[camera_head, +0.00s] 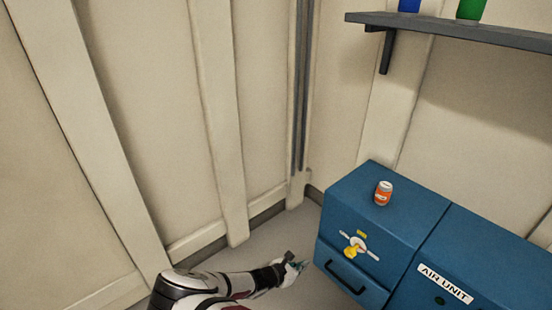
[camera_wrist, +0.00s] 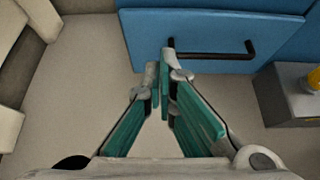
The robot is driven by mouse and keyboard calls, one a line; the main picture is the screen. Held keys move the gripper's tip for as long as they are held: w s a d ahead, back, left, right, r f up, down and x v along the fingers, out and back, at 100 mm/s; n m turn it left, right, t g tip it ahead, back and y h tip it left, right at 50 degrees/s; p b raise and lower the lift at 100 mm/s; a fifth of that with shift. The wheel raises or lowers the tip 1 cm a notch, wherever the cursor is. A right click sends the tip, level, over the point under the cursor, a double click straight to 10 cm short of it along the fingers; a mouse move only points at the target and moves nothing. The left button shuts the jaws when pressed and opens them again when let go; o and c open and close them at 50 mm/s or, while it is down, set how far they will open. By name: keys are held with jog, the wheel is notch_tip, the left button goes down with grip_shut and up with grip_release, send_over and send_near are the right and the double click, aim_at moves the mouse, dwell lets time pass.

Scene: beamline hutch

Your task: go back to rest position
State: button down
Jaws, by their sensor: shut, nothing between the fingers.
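My gripper (camera_head: 301,266) is at the left of the blue cabinet (camera_head: 331,220), low beside its drawer, in the head view. In the wrist view my gripper (camera_wrist: 161,68) has its teal-padded fingers together with nothing between them. The black drawer handle (camera_wrist: 215,54) shows just beyond the fingertips in the wrist view; whether they touch it I cannot tell. The drawer (camera_head: 335,266) looks shut in the head view. My arm reaches in from the bottom of the head view.
An orange can (camera_head: 383,193) stands on the cabinet. A yellow valve handle (camera_head: 351,250) is on its front. The AIR UNIT label (camera_head: 445,283) is at the right. A grey shelf (camera_head: 450,32) holds blue and green items. A grey box (camera_wrist: 295,95) is at the right. Floor at left is clear.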

jog(key=s+d+r+m+g+y, duration=0.15)
jog(key=s+r+m+g, duration=0.35)
jog(key=r, duration=0.8)
jog(key=s+d+r+m+y, duration=0.1)
jog(key=s+r+m+y, duration=0.1)
jog(key=r+m, duration=0.75)
jog(key=s+d+r+m+g+y, duration=0.1)
jog(key=s+d+r+m+g, duration=0.2)
jog(key=r, duration=1.3)
jog(key=s+r+m+y, duration=0.45)
jog(key=s+r, duration=0.85)
jog(key=s, duration=0.4)
jog(key=s+a+r+m+t, duration=0.1)
jog(key=s+r+m, duration=0.15)
jog(key=s, duration=1.15)
notch_tip(320, 180, up, 31)
jog(key=t+p, duration=0.4)
jog(key=p, duration=2.5)
jog(key=shift+d+y+p, duration=0.15)
jog(key=shift+y+p, duration=0.15)
jog(key=shift+y, duration=0.1)
jog(key=shift+r+m, duration=0.1)
jog(key=shift+m, duration=0.15)
